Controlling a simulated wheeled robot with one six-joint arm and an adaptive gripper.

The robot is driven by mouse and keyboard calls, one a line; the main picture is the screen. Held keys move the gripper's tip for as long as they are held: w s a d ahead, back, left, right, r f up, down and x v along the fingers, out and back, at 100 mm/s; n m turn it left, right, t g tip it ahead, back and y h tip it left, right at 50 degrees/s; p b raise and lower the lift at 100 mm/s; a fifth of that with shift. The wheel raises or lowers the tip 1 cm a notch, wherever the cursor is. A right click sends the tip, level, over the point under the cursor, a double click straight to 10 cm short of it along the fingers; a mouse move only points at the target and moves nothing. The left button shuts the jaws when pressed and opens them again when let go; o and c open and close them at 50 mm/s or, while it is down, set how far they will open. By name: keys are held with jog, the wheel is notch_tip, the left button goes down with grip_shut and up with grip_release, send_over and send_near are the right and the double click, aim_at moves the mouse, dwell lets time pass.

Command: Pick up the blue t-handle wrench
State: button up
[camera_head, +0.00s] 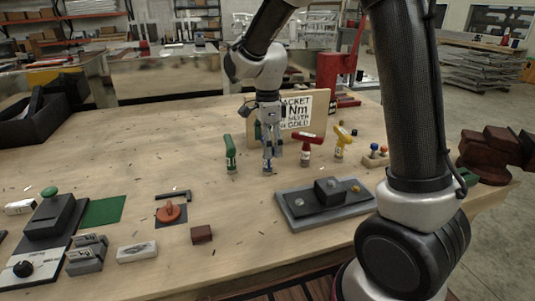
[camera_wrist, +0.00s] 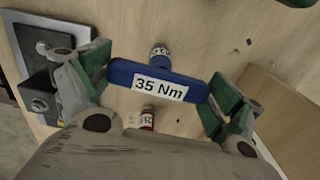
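The blue t-handle wrench (camera_head: 268,161) stands upright on the wooden table, partly hidden by my gripper in the head view. In the wrist view its blue handle (camera_wrist: 125,72) carries a white "35 Nm" label, and its lower end shows beyond the handle. My gripper (camera_head: 268,143) is right over the wrench, pointing down. Its green-padded fingers (camera_wrist: 157,88) are wide apart, one near each end of the handle. I cannot tell whether the pads touch it.
A green wrench (camera_head: 230,153) stands to the left, red (camera_head: 306,147) and yellow (camera_head: 341,143) wrenches to the right. A wooden sign board (camera_head: 321,105) stands close behind. A grey plate with a dark block (camera_head: 327,191) lies front right. Bare table lies left of the green wrench.

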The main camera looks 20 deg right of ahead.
jog(key=shift+c, duration=1.1)
notch_tip(320, 180, up, 10)
jog(key=shift+r, duration=0.1)
jog(key=shift+d, duration=0.1)
